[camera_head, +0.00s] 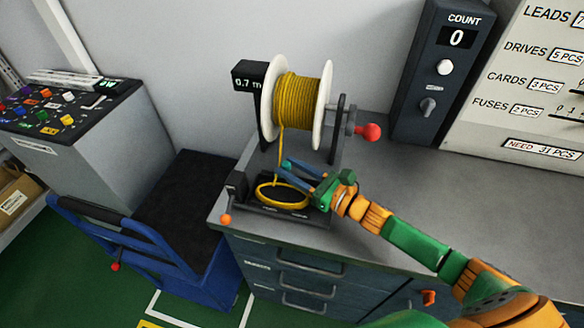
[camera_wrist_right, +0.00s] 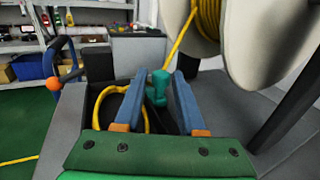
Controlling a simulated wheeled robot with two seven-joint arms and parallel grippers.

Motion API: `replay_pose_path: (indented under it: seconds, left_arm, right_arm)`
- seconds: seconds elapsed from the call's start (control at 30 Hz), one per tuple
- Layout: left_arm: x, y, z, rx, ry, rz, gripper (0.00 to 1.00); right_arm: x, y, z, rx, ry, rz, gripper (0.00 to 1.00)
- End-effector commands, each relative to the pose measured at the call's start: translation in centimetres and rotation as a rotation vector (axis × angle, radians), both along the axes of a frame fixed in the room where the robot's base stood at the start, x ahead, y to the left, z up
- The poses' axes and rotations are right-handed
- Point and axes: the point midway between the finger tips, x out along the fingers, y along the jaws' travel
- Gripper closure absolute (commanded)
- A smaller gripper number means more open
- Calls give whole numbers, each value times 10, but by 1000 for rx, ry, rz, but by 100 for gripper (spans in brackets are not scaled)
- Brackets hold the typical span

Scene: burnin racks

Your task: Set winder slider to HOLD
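The winder holds a white spool of yellow cable (camera_head: 298,100), with a "0.7 m" display (camera_head: 250,83) and a red crank knob (camera_head: 372,132). A loop of cable (camera_head: 272,196) lies on its dark base. My right gripper (camera_head: 303,180) is low over the base, right of the loop, with its blue fingers apart. In the right wrist view a green knob-like part (camera_wrist_right: 158,88) shows between the fingers, nearer the right one; I cannot tell if they touch. It may be the slider's handle. No HOLD marking is readable. My left gripper is not in view.
An orange ball-ended lever (camera_head: 225,219) stands at the winder's left front. A blue cart (camera_head: 150,240) is left of the bench. A dark COUNT box (camera_head: 440,70) reading 0 stands behind right. The grey bench top (camera_head: 500,190) is clear at right.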

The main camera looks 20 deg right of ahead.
Motion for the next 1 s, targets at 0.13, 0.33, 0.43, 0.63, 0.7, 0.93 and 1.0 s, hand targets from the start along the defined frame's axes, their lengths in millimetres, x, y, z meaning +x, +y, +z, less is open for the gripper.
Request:
replay_pose_path:
  seconds: [0.13, 0.33, 0.43, 0.63, 0.7, 0.93, 1.0]
  left_arm:
    - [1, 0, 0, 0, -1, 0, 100]
    - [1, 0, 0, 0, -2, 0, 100]
    - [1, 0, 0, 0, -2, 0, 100]
    - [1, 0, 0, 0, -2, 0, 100]
    - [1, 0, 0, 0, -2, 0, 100]
    - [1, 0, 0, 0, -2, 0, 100]
    - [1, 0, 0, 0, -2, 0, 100]
  right_arm:
    - [0, 0, 0, 0, 0, 0, 100]
    - [0, 0, 0, 0, 0, 0, 100]
    - [0, 0, 0, 0, 1, 0, 100]
    - [0, 0, 0, 0, 1, 0, 100]
    - [0, 0, 0, 0, 1, 0, 100]
    - [0, 0, -1, 0, 1, 0, 100]
    - [0, 0, -1, 0, 1, 0, 100]
